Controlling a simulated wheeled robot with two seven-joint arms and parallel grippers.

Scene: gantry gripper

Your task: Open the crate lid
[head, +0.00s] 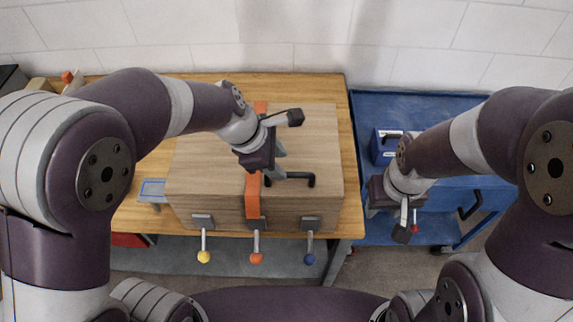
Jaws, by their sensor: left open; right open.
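The wooden crate (205,180) stands on the wooden table, and its lid (315,130) looks shut. A black handle (298,178) is on the lid. An orange strap (253,205) runs over the lid and down the front. Three latches hang on the front, with a yellow knob (204,257), an orange knob (256,258) and a blue knob (310,259). My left gripper (282,145) is open over the lid, beside the strap and close to the handle. It hides part of both; contact cannot be told. My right gripper (402,222) is open and empty, right of the crate.
The wooden table (140,220) ends just right of the crate. A blue cart (400,105) stands to the right with a blue box (384,146) on it. A blue-framed item (153,189) lies left of the crate. A pale wall is behind.

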